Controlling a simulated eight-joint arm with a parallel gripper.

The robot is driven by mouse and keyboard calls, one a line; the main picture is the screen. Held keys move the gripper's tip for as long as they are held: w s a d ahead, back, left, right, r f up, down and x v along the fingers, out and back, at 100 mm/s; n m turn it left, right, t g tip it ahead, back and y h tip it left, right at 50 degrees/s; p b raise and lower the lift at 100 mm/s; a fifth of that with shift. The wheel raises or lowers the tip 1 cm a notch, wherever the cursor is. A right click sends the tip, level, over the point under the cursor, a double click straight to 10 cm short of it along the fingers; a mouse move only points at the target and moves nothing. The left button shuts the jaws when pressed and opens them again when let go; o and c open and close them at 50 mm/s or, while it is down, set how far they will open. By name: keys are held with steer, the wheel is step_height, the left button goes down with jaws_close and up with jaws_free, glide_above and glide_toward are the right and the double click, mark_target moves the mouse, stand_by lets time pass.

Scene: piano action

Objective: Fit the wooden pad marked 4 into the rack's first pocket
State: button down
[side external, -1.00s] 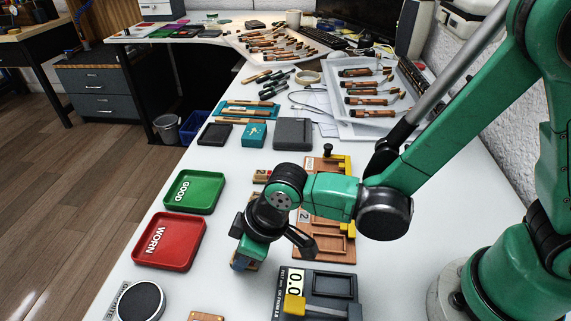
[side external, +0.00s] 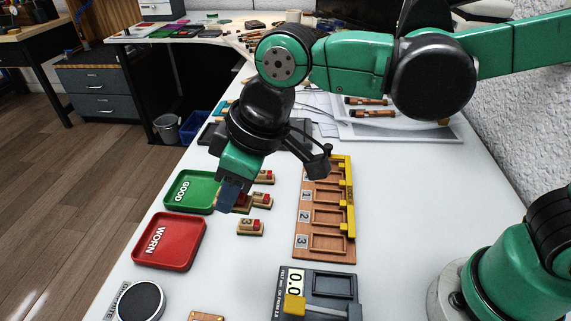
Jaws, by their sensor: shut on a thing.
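My gripper (side external: 232,197) is up near the right edge of the green tray, pointing down. It is shut on a small wooden pad with red on it (side external: 242,205), partly hidden by the fingers; its mark cannot be read. The rack (side external: 326,248) is a long brown wooden board to the right, with pockets in a column, number labels 1, 2 and 3, and a yellow stepped bar along its right side. Its far end is partly hidden by my wrist. The held pad is apart from the rack.
Other pads lie left of the rack: one at the front (side external: 251,229), one behind it (side external: 262,200) and one farther back (side external: 264,177). The green GOOD tray (side external: 188,190) and red WORN tray (side external: 168,241) lie left. A dark gauge (side external: 320,283) stands in front.

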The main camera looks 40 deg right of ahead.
step_height(320, 180, up, 5)
steer(key=shift+r, duration=0.1)
steer(key=shift+w+d+r, duration=0.15)
steer(key=w+d+f, duration=0.5)
steer(key=d+f, duration=0.1)
steer(key=d, duration=0.4)
glide_above(331, 179)
steer(key=shift+n, duration=0.3)
step_height(331, 179, down, 6)
steer(key=shift+w+a+f, duration=0.1)
steer(key=shift+f, duration=2.75)
steer(key=shift+f, duration=0.35)
steer(key=c, duration=0.5)
jaws_free()
steer(key=shift+c, duration=0.2)
